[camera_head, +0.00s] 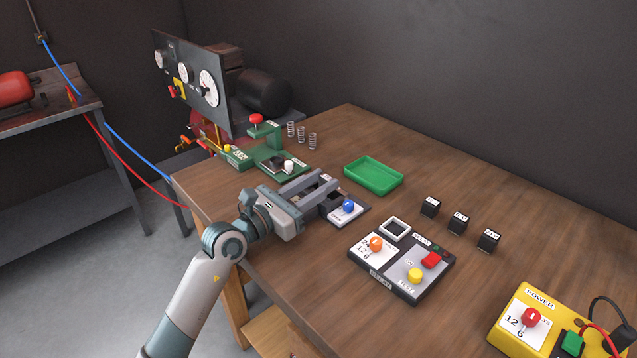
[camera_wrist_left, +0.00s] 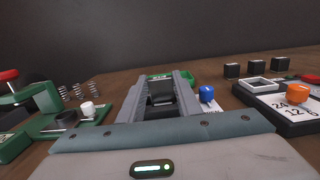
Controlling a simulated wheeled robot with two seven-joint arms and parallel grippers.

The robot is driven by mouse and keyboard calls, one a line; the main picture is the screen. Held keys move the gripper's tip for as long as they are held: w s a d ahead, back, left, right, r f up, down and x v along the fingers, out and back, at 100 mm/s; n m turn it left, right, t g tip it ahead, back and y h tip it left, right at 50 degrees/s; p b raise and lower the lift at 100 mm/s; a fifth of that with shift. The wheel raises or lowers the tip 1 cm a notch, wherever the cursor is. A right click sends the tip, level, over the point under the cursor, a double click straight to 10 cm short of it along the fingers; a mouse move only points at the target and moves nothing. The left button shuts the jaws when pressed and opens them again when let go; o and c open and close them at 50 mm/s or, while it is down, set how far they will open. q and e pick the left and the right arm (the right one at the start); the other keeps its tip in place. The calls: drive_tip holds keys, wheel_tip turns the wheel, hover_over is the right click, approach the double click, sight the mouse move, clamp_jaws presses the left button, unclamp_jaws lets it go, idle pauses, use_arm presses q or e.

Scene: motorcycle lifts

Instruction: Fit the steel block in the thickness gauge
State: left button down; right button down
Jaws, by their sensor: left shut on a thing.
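My left gripper (camera_head: 328,179) reaches in from the left, low over the table's left part. In the left wrist view its two fingers (camera_wrist_left: 166,80) are shut on a dark grey block, which I take as the steel block (camera_wrist_left: 161,93). The block's lower side is hard to make out. A small dark unit with a white label and a blue knob (camera_head: 348,207) sits just right of the fingers. It may be the thickness gauge; its left part is hidden behind the fingers. The blue knob also shows in the left wrist view (camera_wrist_left: 207,93). My right gripper is not in view.
A green press-like fixture (camera_head: 268,157) and several springs (camera_head: 301,133) stand behind the gripper. A green tray (camera_head: 374,186) lies beyond it. A relay box (camera_head: 391,284), several black cubes (camera_head: 457,223) and a yellow power box (camera_head: 515,340) are to the right.

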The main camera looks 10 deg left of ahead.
use_arm(q)
drive_tip(key=shift+f+b, duration=0.35)
drive_tip(key=shift+f, duration=0.25)
drive_tip(key=c, duration=0.8)
unclamp_jaws()
